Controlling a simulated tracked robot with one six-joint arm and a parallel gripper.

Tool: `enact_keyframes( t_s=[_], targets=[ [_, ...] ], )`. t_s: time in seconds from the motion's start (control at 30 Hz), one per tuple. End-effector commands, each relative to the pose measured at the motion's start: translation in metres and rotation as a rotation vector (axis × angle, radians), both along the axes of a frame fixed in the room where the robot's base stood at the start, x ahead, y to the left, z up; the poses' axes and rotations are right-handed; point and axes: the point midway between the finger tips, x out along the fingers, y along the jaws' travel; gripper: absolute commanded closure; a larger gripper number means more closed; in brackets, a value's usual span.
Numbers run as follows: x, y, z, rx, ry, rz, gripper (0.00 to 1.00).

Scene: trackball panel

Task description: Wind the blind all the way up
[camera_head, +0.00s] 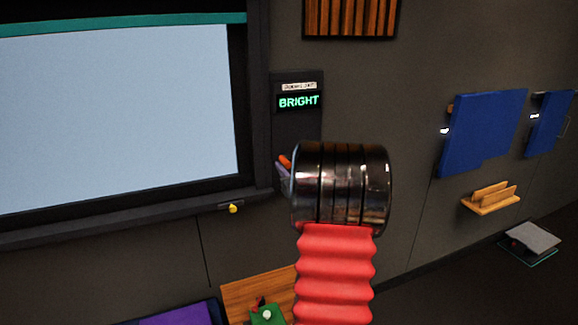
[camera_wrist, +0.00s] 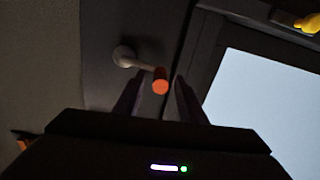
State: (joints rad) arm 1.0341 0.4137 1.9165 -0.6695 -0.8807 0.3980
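A teal strip (camera_head: 120,24), likely the blind's lower edge, runs across the top of the bright window (camera_head: 115,115). The pane below it is uncovered. The crank (camera_wrist: 124,56) has a pale hub on the dark wall panel and a short arm ending in an orange knob (camera_wrist: 160,86). My gripper (camera_wrist: 159,77) is open, with one dark finger on each side of the knob. I cannot tell whether either finger touches it. In the head view my wrist hides most of the crank; a bit of orange (camera_head: 285,162) shows at its left.
A display (camera_head: 299,101) above the crank reads BRIGHT. A yellow knob (camera_head: 233,208) sits on the window sill. Blue panels (camera_head: 482,130) and a wooden rack (camera_head: 491,199) are on the right wall. A wooden board (camera_head: 245,297) and a purple surface (camera_head: 180,315) lie low in front.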

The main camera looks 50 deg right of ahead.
Motion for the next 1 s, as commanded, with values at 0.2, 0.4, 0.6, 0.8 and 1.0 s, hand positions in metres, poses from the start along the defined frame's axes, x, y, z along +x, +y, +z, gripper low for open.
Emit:
enact_keyframes(
  t_s=[0.2,0.4,0.6,0.8,1.0],
  targets=[
    [0.0049,-0.0027,0.0001,0.001,0.001,0.000,0.63],
    [0.0044,-0.0027,0.0000,0.000,0.000,0.000,0.66],
    [0.0041,-0.0028,0.0000,0.000,0.000,-0.001,0.80],
    [0.0039,-0.0031,0.0000,0.000,0.000,-0.001,0.94],
    [0.0035,-0.0035,0.0002,0.000,0.000,-0.002,1.00]
  ],
)
